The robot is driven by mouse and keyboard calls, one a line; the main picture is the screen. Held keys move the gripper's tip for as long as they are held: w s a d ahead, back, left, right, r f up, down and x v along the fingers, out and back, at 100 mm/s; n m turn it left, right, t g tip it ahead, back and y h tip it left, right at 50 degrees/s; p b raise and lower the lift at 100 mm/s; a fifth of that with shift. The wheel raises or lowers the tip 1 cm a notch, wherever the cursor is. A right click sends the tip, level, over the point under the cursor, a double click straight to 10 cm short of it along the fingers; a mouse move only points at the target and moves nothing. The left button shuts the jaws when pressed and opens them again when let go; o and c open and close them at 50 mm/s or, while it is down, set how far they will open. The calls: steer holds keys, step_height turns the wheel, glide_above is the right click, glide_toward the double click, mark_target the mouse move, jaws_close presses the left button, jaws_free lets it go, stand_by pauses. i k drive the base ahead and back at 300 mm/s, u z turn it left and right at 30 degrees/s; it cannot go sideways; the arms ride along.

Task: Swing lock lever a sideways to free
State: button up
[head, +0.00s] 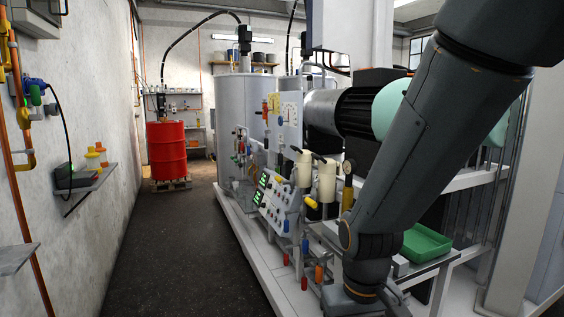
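My arm comes down from the upper right, and its wrist bends at the bottom of the head view. My gripper is not visible; the wrist runs to the lower edge of the picture. I cannot tell which part is lock lever a. Several small coloured handles sit on the machine's front side, among them a yellow handle (311,203), a blue handle (286,226) and an orange handle (319,273). Two cream cylinders stand above them, the nearer cylinder (326,180) having a dark top. My arm hides part of the machine to the right.
A control panel (277,203) with green displays faces the aisle. A tall metal tank (242,115) stands behind it. A red drum (166,152) rests on a wooden pallet (170,184) at the back. A green tray (426,243) lies right of my arm. The dark floor aisle (180,255) is clear.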

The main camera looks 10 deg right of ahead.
mark_target(280, 156)
steer(key=u, duration=0.65)
steer(key=i, duration=0.9)
steer(key=u, duration=0.75)
steer(key=i, duration=1.5)
steer(key=z, duration=0.95)
steer(key=i, duration=0.95)
steer(key=z, duration=1.05)
steer(key=i, duration=0.2)
steer(key=z, duration=0.15)
